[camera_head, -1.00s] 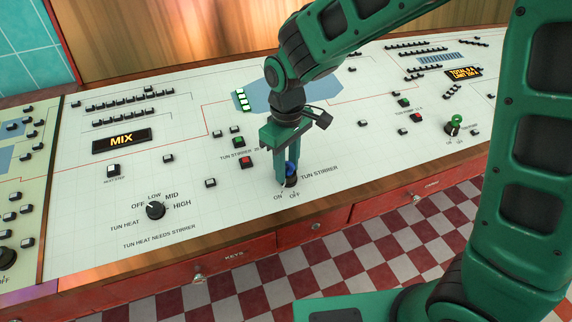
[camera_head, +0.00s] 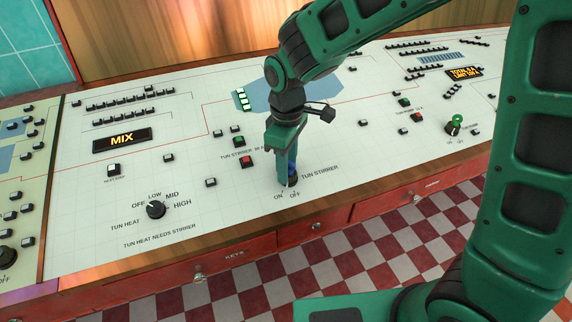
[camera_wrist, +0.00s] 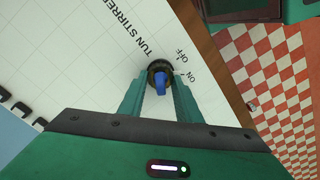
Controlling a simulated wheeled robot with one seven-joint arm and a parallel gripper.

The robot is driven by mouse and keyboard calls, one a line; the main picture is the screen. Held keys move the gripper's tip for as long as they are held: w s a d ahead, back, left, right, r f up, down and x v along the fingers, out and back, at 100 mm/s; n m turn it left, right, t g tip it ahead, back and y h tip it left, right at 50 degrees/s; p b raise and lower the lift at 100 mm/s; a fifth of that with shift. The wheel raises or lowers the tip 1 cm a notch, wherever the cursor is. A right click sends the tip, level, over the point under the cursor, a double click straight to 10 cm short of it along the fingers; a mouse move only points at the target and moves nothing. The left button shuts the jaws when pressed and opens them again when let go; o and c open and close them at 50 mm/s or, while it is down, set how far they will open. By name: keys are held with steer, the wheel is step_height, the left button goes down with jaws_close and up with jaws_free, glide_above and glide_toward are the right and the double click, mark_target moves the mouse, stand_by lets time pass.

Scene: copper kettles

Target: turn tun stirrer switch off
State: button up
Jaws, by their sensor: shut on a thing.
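The tun stirrer switch (camera_head: 293,180) is a dark round knob with a blue grip bar, near the panel's front edge beside the "TUN STIRRER" print. ON and OFF are printed just in front of it. My gripper (camera_head: 288,172) points down over it and is shut on the blue bar. In the wrist view the blue bar of the switch (camera_wrist: 160,84) sits between the two fingers of my gripper (camera_wrist: 159,92). In that view OFF and ON lie to the right of the knob. I cannot tell which mark the knob points at.
The tun heat knob (camera_head: 155,210) is to the left on the same panel. A green button (camera_head: 239,141) and a red button (camera_head: 246,162) are close left of my gripper. A green-topped switch (camera_head: 454,125) is at the right. Red drawers (camera_head: 318,226) run below the wooden edge.

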steer(key=shift+n, duration=2.4)
steer(key=shift+w+r+n, duration=0.1)
steer(key=shift+n, duration=0.4)
steer(key=o, duration=1)
steer(key=shift+o, duration=0.4)
step_height(320, 180, up, 11)
steer(key=shift+f, duration=0.2)
